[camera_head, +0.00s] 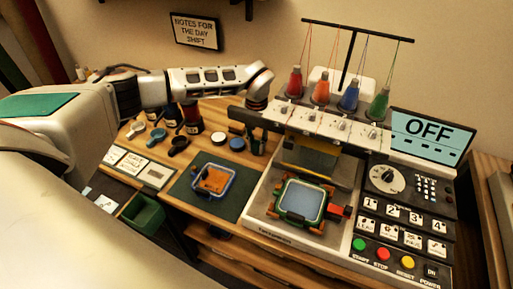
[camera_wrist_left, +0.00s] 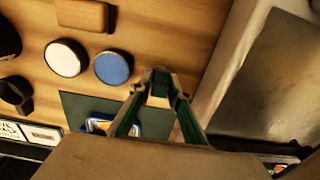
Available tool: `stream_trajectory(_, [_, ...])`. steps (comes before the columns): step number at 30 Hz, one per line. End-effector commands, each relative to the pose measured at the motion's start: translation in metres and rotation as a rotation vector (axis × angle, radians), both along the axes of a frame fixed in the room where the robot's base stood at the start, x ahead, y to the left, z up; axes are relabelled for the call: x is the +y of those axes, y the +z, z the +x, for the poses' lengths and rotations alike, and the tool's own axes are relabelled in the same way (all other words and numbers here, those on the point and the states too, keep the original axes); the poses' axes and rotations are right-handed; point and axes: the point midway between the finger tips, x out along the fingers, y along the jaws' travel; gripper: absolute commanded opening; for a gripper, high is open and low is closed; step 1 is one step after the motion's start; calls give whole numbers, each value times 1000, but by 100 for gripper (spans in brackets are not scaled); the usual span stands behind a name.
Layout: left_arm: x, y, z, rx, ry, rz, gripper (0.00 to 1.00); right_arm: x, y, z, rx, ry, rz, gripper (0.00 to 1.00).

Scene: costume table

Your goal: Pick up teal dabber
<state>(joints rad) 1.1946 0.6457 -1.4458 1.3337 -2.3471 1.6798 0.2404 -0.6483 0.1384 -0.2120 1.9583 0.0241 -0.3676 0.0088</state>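My left gripper (camera_head: 257,143) points down at the wood beside the blue round pad (camera_head: 237,144). In the left wrist view its fingertips (camera_wrist_left: 160,80) are close together, with a small dark teal piece (camera_wrist_left: 160,90) between them. It looks like the teal dabber, in line with the white pad (camera_wrist_left: 66,57) and the blue pad. The fingers cover most of it. I cannot tell whether they are clamped on it or whether it is off the table. My right gripper is not in view.
A dark green mat (camera_head: 238,199) with a blue-rimmed tray (camera_head: 228,192) lies in front. The embroidery machine (camera_head: 258,213) stands close on the right. Dark bottles (camera_head: 193,119) and scoop-like pieces (camera_head: 178,146) are on the left. A green bin (camera_head: 143,214) is at the front left.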

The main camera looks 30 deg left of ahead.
Motion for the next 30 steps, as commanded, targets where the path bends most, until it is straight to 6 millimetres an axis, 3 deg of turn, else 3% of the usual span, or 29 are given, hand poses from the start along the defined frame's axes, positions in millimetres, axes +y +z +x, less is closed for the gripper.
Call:
stream_trajectory(17, [0,9,1,-2,-1,-1,0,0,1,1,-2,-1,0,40])
stream_trajectory(23, [1,37,1,-5,0,0,0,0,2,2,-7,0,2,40])
stream_trajectory(30, [1,98,2,-7,0,0,0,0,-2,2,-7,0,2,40])
